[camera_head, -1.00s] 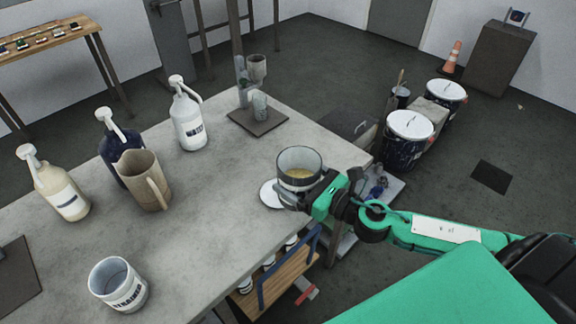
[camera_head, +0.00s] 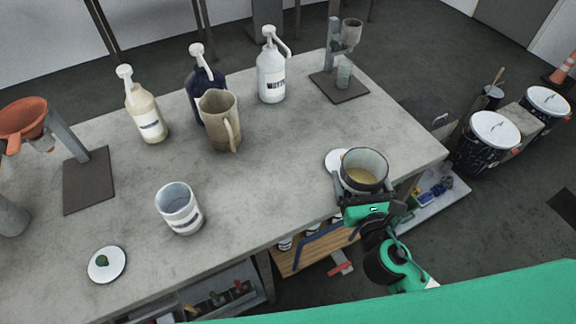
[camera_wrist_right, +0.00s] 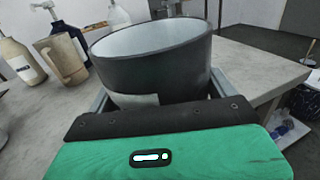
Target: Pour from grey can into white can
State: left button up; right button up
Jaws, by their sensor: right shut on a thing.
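The grey can (camera_head: 364,160) is open at the top and holds a yellowish liquid in the head view. My right gripper (camera_head: 366,192) is shut on it at the table's right front edge. The can is upright or nearly so. In the right wrist view the grey can (camera_wrist_right: 150,75) fills the middle, between the fingers of my right gripper (camera_wrist_right: 160,100). The white can (camera_head: 182,212), with a dark-lettered label, stands open on the table to the left, apart from the grey can. No liquid shows in it. My left gripper is not in view.
A beige jug (camera_head: 218,125) and several pump bottles, one white (camera_head: 271,75), stand behind the cans. A white lid (camera_head: 335,161) lies beside the grey can, another lid (camera_head: 106,265) at front left. An orange funnel stand (camera_head: 24,120) is at left. The tabletop between the cans is clear.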

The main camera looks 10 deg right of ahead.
aim_at(176, 203)
jog(key=k+j, duration=0.2)
jog(key=k, duration=0.15)
jog(key=k+j, duration=0.15)
jog(key=k, duration=0.25)
jog(key=k+j+u, duration=0.1)
jog(key=k, duration=0.25)
jog(key=j, duration=0.1)
